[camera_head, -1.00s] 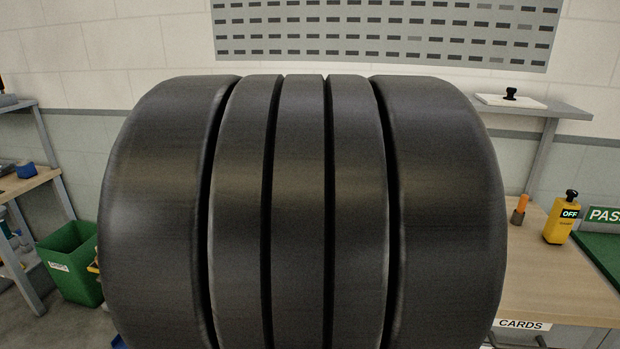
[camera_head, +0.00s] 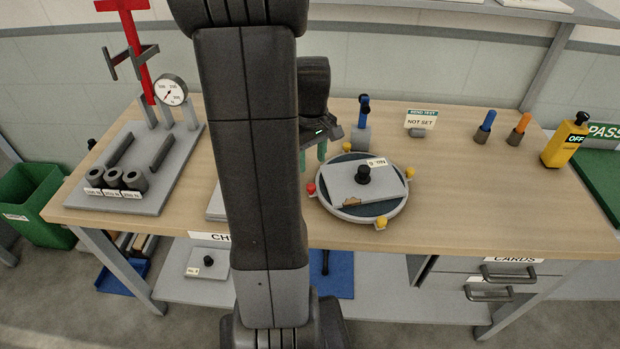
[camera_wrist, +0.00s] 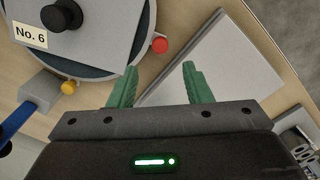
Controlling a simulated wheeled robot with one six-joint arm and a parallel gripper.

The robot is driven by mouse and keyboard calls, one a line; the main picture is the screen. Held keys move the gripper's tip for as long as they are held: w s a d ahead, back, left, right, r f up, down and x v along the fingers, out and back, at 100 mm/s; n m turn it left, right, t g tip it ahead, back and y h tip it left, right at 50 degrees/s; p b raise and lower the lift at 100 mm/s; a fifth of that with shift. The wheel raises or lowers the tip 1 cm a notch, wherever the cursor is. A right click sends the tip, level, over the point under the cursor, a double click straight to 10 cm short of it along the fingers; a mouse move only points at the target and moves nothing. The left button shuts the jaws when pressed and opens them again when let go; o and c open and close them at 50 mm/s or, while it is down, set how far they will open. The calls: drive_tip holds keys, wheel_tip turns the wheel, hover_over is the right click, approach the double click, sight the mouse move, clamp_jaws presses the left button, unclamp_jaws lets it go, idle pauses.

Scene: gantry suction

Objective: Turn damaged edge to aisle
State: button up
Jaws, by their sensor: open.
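A grey plate labelled No. 6 (camera_head: 345,185), with a black knob (camera_head: 363,174), lies on a round turntable (camera_head: 327,203). A brown damaged patch (camera_head: 352,202) shows on the plate's near edge in the head view. The turntable has one red knob (camera_head: 310,189) at its left and several yellow knobs on its rim. My gripper (camera_wrist: 160,70), with green fingers, is open and empty, beside the turntable near the red knob. In the head view my arm partly hides it.
A flat grey plate (camera_wrist: 210,62) lies beside the turntable, mostly behind my arm in the head view. A gauge stand (camera_head: 170,92) is at left. A blue-handled tool (camera_head: 362,125) stands behind the turntable.

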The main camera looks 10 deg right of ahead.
sight(311, 185)
wheel_tip(311, 185, down, 9)
drive_tip(key=shift+r, duration=0.2)
clamp_jaws()
